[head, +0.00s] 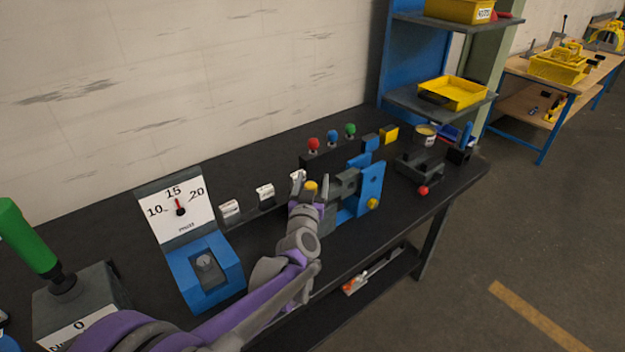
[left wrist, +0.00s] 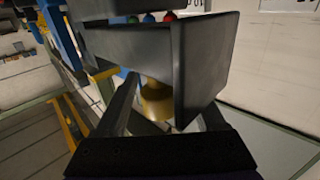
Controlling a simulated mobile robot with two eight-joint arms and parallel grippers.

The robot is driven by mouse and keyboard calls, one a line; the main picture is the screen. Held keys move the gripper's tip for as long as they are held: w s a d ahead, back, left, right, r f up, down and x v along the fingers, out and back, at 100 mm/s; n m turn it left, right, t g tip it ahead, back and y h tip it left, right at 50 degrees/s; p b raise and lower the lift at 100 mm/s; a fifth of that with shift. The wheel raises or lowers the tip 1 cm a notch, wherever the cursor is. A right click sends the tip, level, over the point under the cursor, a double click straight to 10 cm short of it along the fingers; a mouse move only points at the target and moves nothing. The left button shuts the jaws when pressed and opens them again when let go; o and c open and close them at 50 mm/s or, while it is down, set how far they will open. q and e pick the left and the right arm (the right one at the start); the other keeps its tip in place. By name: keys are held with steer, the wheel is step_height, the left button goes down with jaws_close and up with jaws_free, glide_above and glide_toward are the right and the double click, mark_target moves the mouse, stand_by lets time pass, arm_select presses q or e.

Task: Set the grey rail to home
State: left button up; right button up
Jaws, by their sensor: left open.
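The grey rail (head: 345,183) sits at the blue bracket (head: 371,187) on the dark bench, and I cannot read its exact position. A yellow knob (head: 310,185) shows at its left end. My left gripper (head: 312,189) is at that knob with its fingers apart. In the left wrist view, the yellow knob (left wrist: 157,101) stands between the open fingers of the left gripper (left wrist: 163,112), with a gap on at least the right side. A large dark grey block (left wrist: 203,60) fills the space beyond it. My right gripper is not in view.
A blue gauge stand (head: 207,270) with a dial is to the left. Red, blue and green knobs (head: 332,137) stand behind the bracket. A dark clamp with a red knob (head: 422,190) is to the right. The bench front is close.

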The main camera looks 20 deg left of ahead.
arm_select(q)
steer(key=shift+w, duration=0.1)
jaws_close()
stand_by(0.3)
stand_by(1.1)
